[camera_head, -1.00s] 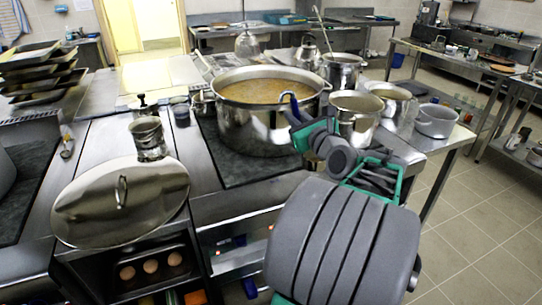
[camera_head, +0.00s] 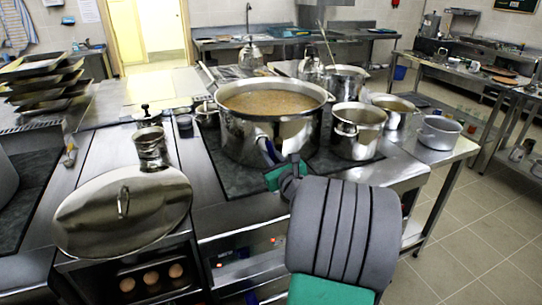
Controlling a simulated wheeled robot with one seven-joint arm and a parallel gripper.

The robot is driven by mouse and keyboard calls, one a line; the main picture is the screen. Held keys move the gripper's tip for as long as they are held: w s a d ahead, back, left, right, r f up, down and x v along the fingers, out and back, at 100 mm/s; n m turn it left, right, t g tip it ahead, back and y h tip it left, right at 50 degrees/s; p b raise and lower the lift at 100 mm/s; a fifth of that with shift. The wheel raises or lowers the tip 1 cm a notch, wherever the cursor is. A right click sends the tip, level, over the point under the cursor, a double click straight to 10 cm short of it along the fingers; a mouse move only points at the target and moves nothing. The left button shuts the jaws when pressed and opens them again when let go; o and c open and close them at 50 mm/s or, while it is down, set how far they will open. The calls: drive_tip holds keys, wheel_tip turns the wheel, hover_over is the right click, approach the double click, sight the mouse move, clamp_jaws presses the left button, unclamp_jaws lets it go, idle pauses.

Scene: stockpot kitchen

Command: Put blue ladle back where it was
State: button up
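A small dark-blue curved piece (camera_head: 266,151), which looks like part of the blue ladle, shows against the front wall of the large stockpot (camera_head: 232,138). The rest of the ladle is hidden. My gripper (camera_head: 277,165) is right by this blue piece, low in front of the pot. My own arm covers most of it, so its fingers do not show clearly. The stockpot is filled with brown soup and stands on the dark cooktop.
Smaller steel pots (camera_head: 357,131) stand right of the stockpot. A large lid (camera_head: 98,212) leans at the left, near a small steel canister (camera_head: 150,148). Stacked trays (camera_head: 40,82) are at the far left. Floor (camera_head: 470,235) is open at the right.

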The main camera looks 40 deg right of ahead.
drive_tip(key=o, duration=0.5)
drive_tip(key=shift+c, duration=0.2)
drive_tip(key=shift+s+r, duration=0.15)
drive_tip(key=shift+s, duration=0.05)
drive_tip(key=v, duration=1.1)
drive_tip(key=w+a+f+n+g+y, duration=0.1)
drive_tip(key=a+f+n+g+y, duration=0.4)
drive_tip(key=a+n, duration=0.6)
drive_tip(key=w+a+f+n+g+y, duration=0.2)
drive_tip(key=a+f+n+g, duration=0.1)
drive_tip(key=a+f+n, duration=0.55)
drive_tip(key=s+a+n+g+h, duration=0.1)
drive_tip(key=s+a+n+g, duration=0.2)
drive_tip(key=s+n, duration=0.3)
drive_tip(key=s+a+n+g, duration=0.3)
drive_tip(key=s+a+n, duration=0.3)
drive_tip(key=n, duration=0.5)
drive_tip(key=shift+a+f+h+b, duration=0.2)
drive_tip(key=shift+f+h+b, duration=0.1)
drive_tip(key=shift+h+b, duration=0.1)
